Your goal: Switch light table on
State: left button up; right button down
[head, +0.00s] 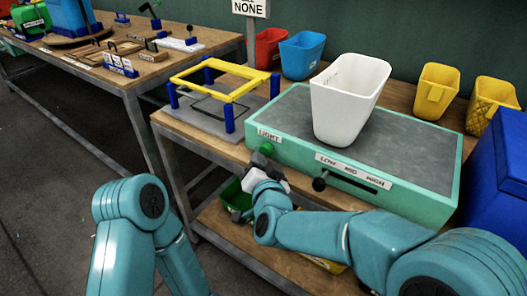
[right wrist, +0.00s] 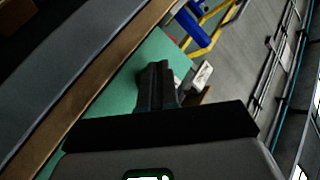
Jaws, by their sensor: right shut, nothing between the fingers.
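The light table (head: 228,136) is a mint-green box with a dark grey top, standing on the wooden bench. Its front has a "LIGHT" label (head: 269,135) with a green knob (head: 266,149) below it. A black slider knob (head: 320,183) sits at the left of a slot under a "LOW MID HIGH" label. My right gripper (head: 260,160) is shut and empty, just below the green knob; I cannot tell if it touches. In the right wrist view its dark fingers (right wrist: 157,85) lie against the green front, which hides the knob. My left gripper is out of view.
A white bin (head: 345,100) stands on the light table's top. A yellow frame on blue posts (head: 225,84) stands to the left. Red, blue and yellow bins line the back. A large blue box (head: 498,165) stands at the right. A lower shelf lies under the bench.

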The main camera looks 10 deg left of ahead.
jog(key=shift+w, duration=0.15)
dwell(0.5)
jog(key=shift+w+d, duration=0.15)
jog(key=shift+w, duration=0.35)
dwell(0.4)
jog(key=shift+b, duration=0.3)
jog(key=shift+s, duration=0.6)
